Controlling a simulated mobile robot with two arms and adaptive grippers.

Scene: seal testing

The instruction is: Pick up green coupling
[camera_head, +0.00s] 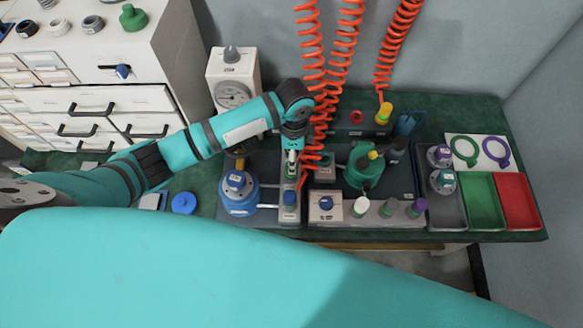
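My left arm reaches in from the left, and its gripper (291,157) points down over a narrow grey rack (290,217) on the bench. The fingertips are small and partly hidden by the wrist, so I cannot tell whether they are open or shut. A small green patch (291,168) shows right at the fingertips; it may be the green coupling, but it is too small to be sure. I cannot tell whether the gripper touches it. A blue-capped piece (290,198) stands nearer in the same rack. My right gripper is not in view.
Orange coiled hoses (312,60) hang close to the right of my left wrist. A blue vessel (238,190) stands left of the rack, a green vessel (365,168) to its right. Green (482,190) and red (518,197) trays lie at the right. A green fitting (133,18) sits on the cabinet.

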